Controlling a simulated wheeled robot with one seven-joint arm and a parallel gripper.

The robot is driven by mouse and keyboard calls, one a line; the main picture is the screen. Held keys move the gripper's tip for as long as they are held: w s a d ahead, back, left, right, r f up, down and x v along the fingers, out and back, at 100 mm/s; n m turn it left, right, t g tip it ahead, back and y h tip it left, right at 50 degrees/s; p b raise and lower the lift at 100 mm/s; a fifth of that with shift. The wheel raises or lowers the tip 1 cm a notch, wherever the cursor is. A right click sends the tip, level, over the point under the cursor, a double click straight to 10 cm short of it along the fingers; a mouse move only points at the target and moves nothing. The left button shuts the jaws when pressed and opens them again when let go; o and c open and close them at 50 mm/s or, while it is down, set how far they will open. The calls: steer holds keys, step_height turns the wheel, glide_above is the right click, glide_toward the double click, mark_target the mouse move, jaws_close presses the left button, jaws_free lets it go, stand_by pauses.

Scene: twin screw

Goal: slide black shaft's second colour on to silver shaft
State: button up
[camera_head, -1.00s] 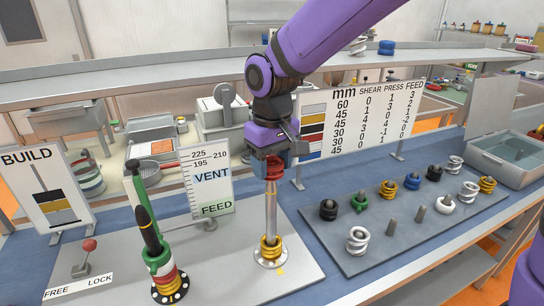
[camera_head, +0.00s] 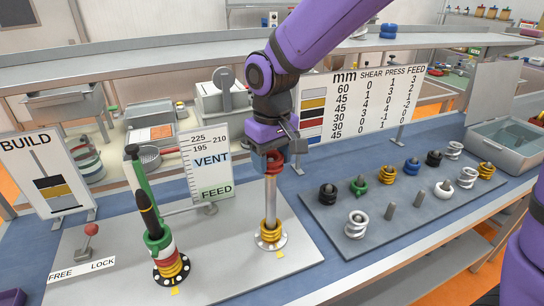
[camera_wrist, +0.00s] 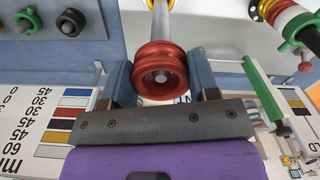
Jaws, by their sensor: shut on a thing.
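The silver shaft (camera_head: 271,203) stands upright on a round flange, with a yellow ring piece (camera_head: 270,231) around its foot. My gripper (camera_head: 272,160) is at the shaft's top, shut on a red ring piece (camera_wrist: 160,72). In the wrist view the red piece sits between the two fingers, in line with the silver shaft (camera_wrist: 160,22); a grey round end shows in its hole, so it appears to be around the shaft's tip. The black shaft (camera_head: 149,217) leans at left, carrying green (camera_head: 157,240), white, red and yellow pieces (camera_head: 173,267) from top to bottom.
A grey rack (camera_head: 340,262) at right holds several coloured ring pieces and bare pegs. A red-knobbed lever (camera_head: 91,231) stands at left by the FREE/LOCK label. The BUILD board (camera_head: 48,185), VENT/FEED gauge (camera_head: 206,165) and number chart (camera_head: 360,102) stand behind.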

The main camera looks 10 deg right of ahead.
mark_target(272, 175)
steer(key=shift+f, duration=0.1)
steer(key=shift+f, duration=2.15)
steer(key=o, duration=1.1)
step_height(272, 175, up, 11)
steer(key=shift+f, duration=0.1)
